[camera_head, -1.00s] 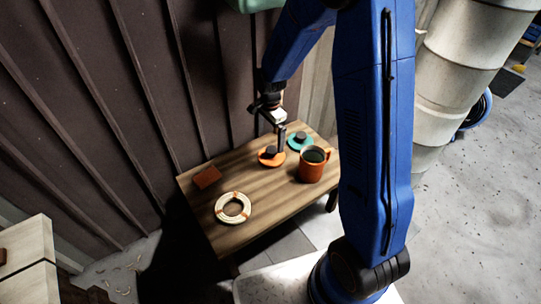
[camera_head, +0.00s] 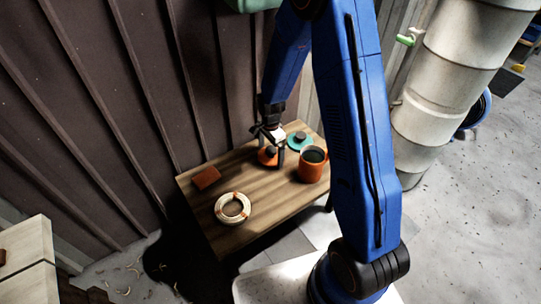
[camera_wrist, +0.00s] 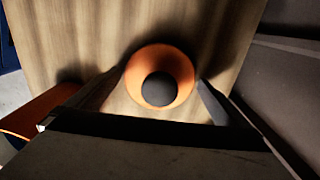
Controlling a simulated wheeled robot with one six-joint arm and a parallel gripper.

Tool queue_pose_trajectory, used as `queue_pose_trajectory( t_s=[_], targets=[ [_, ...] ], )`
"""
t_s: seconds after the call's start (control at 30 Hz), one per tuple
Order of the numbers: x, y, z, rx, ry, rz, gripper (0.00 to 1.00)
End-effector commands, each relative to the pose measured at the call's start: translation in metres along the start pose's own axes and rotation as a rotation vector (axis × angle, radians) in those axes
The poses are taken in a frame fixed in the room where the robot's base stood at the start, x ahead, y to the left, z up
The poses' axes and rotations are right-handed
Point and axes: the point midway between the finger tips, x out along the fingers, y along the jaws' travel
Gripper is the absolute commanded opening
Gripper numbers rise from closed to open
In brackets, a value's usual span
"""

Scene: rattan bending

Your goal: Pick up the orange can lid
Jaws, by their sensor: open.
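The orange can lid (camera_head: 265,159) lies on the wooden table, partly hidden by my gripper in the head view. The wrist view shows it as an orange disc (camera_wrist: 181,62) with a dark round knob (camera_wrist: 159,88) in its middle. My gripper (camera_head: 272,153) points down over the lid. In the wrist view its open fingers (camera_wrist: 155,98) stand on either side of the lid, with the knob between them. Nothing is held. I cannot tell how high the fingertips are above the tabletop.
A teal lid (camera_head: 300,141) and an orange mug (camera_head: 311,166) with dark contents stand close on the right. A white ring (camera_head: 232,208) and a brown block (camera_head: 206,178) lie to the left on the table (camera_head: 262,206). A ribbed wall (camera_head: 100,100) runs behind.

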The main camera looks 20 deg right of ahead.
Motion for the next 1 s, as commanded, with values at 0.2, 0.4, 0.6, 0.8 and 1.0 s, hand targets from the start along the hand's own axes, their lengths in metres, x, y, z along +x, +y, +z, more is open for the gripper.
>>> queue_pose_trajectory(
  t_s=[0.2,0.4,0.6,0.8,1.0],
  targets=[
    [0.0,0.0,0.0,0.0,0.0,0.0,0.9],
    [-0.001,0.0,0.0,0.0,0.0,-0.001,0.67],
    [-0.002,0.0,0.0,0.0,0.0,-0.001,0.67],
    [-0.02,-0.001,0.0,0.0,0.001,-0.004,0.67],
    [-0.054,-0.001,0.0,0.0,0.001,-0.005,0.67]
  ],
)
